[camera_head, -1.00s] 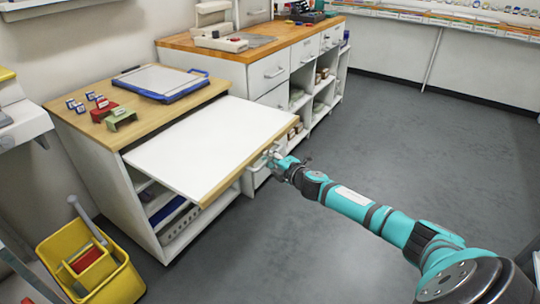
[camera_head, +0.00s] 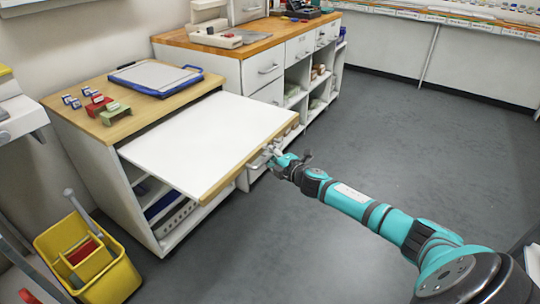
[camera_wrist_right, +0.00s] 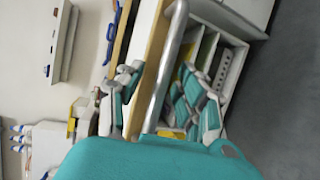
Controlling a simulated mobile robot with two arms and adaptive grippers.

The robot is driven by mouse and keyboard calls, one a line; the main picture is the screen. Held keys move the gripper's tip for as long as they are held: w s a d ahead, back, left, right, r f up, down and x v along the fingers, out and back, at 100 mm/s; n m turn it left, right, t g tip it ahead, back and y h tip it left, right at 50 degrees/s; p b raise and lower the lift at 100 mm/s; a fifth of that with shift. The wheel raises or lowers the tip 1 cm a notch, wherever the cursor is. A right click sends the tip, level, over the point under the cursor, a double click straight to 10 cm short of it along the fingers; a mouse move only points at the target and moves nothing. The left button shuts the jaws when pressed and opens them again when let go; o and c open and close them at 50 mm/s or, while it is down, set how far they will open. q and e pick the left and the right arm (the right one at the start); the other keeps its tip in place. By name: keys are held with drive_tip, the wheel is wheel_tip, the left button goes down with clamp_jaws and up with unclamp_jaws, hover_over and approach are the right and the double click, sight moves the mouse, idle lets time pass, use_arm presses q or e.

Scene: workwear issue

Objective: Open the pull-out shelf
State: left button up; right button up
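The pull-out shelf (camera_head: 210,138) is a white board with a wooden front edge. It stands far out from the low wood-topped cabinet (camera_head: 140,118) in the head view. A metal bar handle (camera_wrist_right: 165,72) runs along the shelf's front edge in the right wrist view. My left gripper is in neither current view.
A yellow bucket (camera_head: 112,281) stands on the floor at the lower left. A longer counter (camera_head: 225,50) with drawers stands behind. The grey floor (camera_head: 400,130) at the right is clear.

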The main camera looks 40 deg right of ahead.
drive_tip(key=shift+s, duration=0.1)
drive_tip(key=shift+s, duration=0.2)
drive_tip(key=s+r, duration=0.2)
drive_tip(key=s, duration=0.9)
drive_tip(key=shift+s, duration=0.1)
idle(0.3)
